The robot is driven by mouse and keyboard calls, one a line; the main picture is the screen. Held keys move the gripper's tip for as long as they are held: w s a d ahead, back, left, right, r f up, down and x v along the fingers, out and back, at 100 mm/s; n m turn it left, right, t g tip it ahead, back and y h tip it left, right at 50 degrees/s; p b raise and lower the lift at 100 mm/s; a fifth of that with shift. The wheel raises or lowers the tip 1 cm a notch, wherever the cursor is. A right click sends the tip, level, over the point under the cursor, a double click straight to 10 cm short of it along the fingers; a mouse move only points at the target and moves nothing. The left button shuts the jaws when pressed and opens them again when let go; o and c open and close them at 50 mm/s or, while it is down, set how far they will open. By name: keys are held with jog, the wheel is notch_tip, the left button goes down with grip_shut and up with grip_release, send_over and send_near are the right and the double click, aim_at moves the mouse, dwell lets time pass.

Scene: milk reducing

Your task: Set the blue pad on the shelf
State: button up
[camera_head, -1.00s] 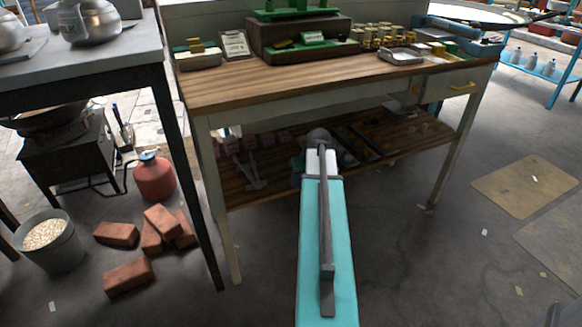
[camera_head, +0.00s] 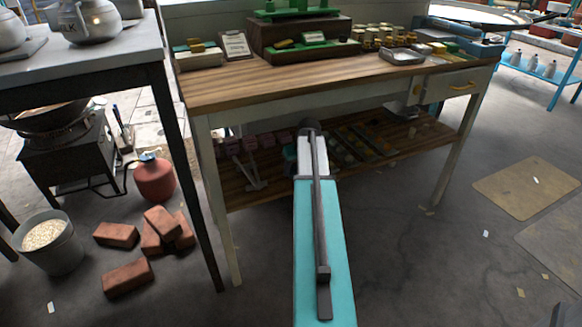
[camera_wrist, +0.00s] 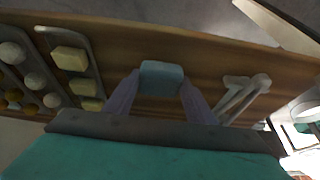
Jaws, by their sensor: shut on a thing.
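The blue pad (camera_wrist: 161,78) is a small pale blue block. It sits between the two fingertips of my gripper (camera_wrist: 159,88) in the wrist view, and my gripper is shut on it. The lower wooden shelf (camera_wrist: 215,62) of the workbench lies behind the pad in that view. I cannot tell whether the pad touches the shelf. In the head view my arm reaches under the tabletop to the shelf (camera_head: 237,180), and my gripper and the pad are mostly hidden behind the arm.
A pale tool (camera_wrist: 243,95) lies right of my gripper on the shelf. Trays with yellow blocks (camera_wrist: 70,60) and round pieces (camera_wrist: 28,82) are to the left. The workbench top (camera_head: 290,80) is above my arm. Bricks (camera_head: 128,277) and a red gas bottle (camera_head: 155,180) stand left on the floor.

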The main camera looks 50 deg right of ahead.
jog(key=shift+w+d+b, duration=0.1)
jog(key=shift+w+d, duration=0.15)
jog(key=shift+w, duration=0.35)
jog(key=shift+w+d+b, duration=0.1)
jog(key=shift+w+d, duration=0.15)
jog(key=shift+w, duration=0.35)
jog(key=shift+w+d+b, duration=0.1)
jog(key=shift+w+d, duration=0.15)
jog(key=shift+w, duration=0.35)
jog(key=shift+w+f, duration=0.1)
jog(key=shift+f, duration=0.65)
jog(key=shift+f, duration=0.1)
jog(key=o, duration=1.4)
